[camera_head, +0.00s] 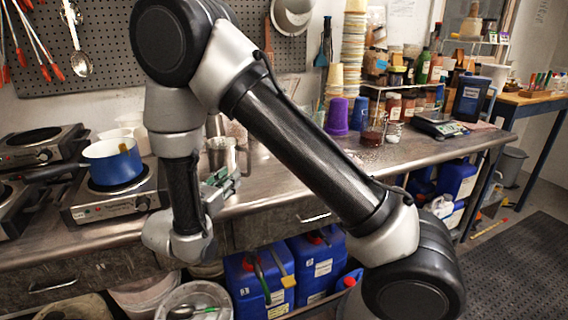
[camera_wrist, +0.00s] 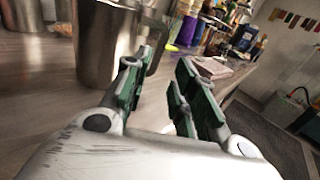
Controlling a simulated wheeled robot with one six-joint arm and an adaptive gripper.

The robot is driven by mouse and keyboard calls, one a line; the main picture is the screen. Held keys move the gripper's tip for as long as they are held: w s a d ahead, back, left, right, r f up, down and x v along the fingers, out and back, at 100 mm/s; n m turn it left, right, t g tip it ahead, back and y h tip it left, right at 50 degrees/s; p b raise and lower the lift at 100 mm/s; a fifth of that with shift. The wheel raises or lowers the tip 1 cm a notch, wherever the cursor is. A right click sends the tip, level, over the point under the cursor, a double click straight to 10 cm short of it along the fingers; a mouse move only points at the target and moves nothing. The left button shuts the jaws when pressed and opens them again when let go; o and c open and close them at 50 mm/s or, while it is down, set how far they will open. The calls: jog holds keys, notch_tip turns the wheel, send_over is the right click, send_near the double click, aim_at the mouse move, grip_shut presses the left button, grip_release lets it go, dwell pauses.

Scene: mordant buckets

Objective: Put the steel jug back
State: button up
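A steel jug (camera_wrist: 105,45) stands upright on the steel counter, large at the upper left of the wrist view. In the head view it shows as a grey metal vessel (camera_head: 221,154) partly behind my arm. My gripper (camera_wrist: 165,85) has green-padded fingers spread apart, with nothing between them. In the head view the gripper (camera_head: 222,186) is low at the counter's front edge, just in front of the jug. The left finger overlaps the jug's right edge in the wrist view; I cannot tell whether they touch.
A blue pot (camera_head: 113,163) sits on a hot plate to the left. A purple cup (camera_head: 337,116), jars and a scale (camera_head: 440,125) stand to the right. Blue canisters (camera_head: 257,284) are under the counter (camera_head: 290,190). A pegboard (camera_head: 105,45) is behind.

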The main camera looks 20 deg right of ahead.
jog(key=s+d+r+m+g, duration=0.3)
jog(key=d+r+m+g, duration=0.1)
jog(key=d, duration=0.3)
jog(key=s+d+r+m+g, duration=0.3)
jog(key=d+r+m+g, duration=0.15)
jog(key=d, duration=0.25)
jog(key=s+d+r+m+g, duration=0.3)
jog(key=s+d+m, duration=0.15)
jog(key=d, duration=0.25)
jog(key=s+d+r+m+g+y, duration=0.2)
jog(key=s+d+m+y, duration=0.3)
jog(key=s+m+y, duration=0.4)
jog(key=s+a+r+m+t+y, duration=0.2)
jog(key=s+m+t, duration=0.3)
jog(key=s, duration=0.3)
jog(key=shift+a+y, duration=0.7)
jog(key=shift+y, duration=0.2)
